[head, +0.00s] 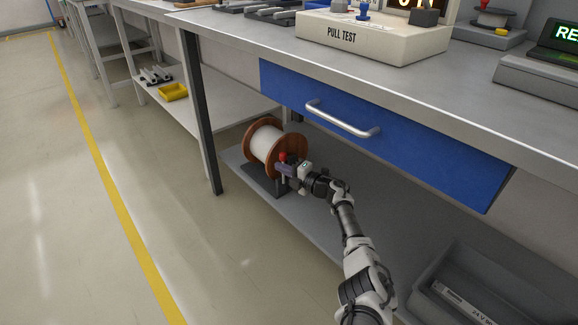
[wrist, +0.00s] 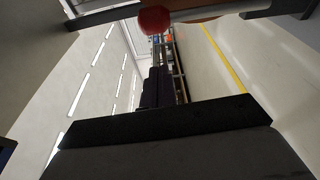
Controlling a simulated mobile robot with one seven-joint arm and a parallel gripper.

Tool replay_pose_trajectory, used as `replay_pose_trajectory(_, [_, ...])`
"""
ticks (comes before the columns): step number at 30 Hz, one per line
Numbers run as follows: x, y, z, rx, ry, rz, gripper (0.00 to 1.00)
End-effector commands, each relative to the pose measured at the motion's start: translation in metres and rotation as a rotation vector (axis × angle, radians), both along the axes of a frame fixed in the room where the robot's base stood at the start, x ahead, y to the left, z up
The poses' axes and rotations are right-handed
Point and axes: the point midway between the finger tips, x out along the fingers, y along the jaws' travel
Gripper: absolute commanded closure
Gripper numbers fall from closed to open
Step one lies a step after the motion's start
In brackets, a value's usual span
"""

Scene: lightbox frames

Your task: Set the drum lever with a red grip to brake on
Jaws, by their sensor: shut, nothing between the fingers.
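The drum (head: 266,142) is a spool with brown wooden flanges and a white winding, standing on the low shelf under the bench. Its lever's red grip (head: 283,156) shows at the drum's right side, right by my gripper (head: 286,169). In the wrist view the red grip (wrist: 154,19) is a ball at the top, on a pale rod (wrist: 195,14) that runs to the right. My gripper's fingers (wrist: 157,88) are together, pointing toward the ball, with nothing between them. I cannot tell whether they touch the lever. The brake markings are not readable.
The bench top (head: 235,35) overhangs the shelf (head: 232,158), with a blue drawer (head: 420,140) above my arm. A dark bench leg (head: 203,120) stands left of the drum. A grey bin (head: 490,275) is at lower right. The floor (head: 60,200) is clear.

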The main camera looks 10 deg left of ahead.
Motion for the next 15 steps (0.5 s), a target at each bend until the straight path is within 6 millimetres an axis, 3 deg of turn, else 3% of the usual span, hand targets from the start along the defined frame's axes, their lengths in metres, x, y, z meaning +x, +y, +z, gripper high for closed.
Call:
replay_pose_trajectory(1, [-0.003, 0.006, 0.002, 0.001, 0.002, 0.002, 1.00])
replay_pose_trajectory(6, [-0.019, -0.036, 0.004, 0.002, 0.000, -0.004, 1.00])
replay_pose_trajectory(15, [-0.040, -0.079, 0.000, -0.001, 0.000, 0.000, 1.00])
